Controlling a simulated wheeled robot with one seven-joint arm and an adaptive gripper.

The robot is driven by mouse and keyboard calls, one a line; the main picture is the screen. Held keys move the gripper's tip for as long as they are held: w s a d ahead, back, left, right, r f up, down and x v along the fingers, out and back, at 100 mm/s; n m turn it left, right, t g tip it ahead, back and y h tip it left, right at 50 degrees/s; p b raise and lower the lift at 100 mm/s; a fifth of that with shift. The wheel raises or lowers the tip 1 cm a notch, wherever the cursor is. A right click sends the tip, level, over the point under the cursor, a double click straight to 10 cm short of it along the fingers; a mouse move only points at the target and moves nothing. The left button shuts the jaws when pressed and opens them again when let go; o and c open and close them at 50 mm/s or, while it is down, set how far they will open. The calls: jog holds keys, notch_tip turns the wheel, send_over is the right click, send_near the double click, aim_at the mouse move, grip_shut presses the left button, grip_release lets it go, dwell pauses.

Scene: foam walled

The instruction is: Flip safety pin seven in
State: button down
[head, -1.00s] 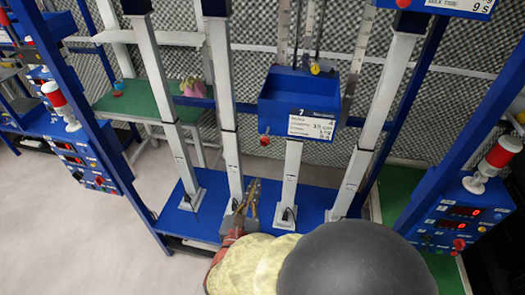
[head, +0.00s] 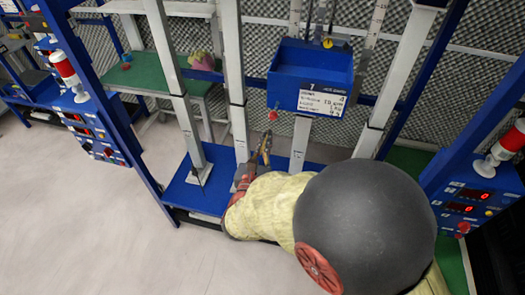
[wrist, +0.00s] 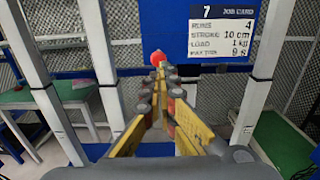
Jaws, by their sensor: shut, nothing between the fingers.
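The safety pin shows as a small red knob (head: 272,115) under the lower left corner of the blue bin marked 7 (head: 310,72). My gripper (head: 265,139) is shut and empty, just below the knob in the head view. In the wrist view the yellow fingers (wrist: 159,72) come together at the tips and overlap the knob's lower edge. I cannot tell whether they touch it.
Grey-white posts (head: 232,75) stand on both sides of the bin on a blue base shelf (head: 190,190). A blue control box with red displays (head: 475,205) is at the right. A green table (head: 140,72) stands behind at the left. Open floor lies at the lower left.

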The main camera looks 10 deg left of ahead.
aim_at(273, 119)
jog(key=w, duration=0.6)
jog(key=shift+w+b, duration=0.3)
jog(key=shift+w, duration=0.1)
jog(key=w, duration=0.3)
jog(key=shift+w+b, duration=0.2)
jog(key=shift+b, duration=0.2)
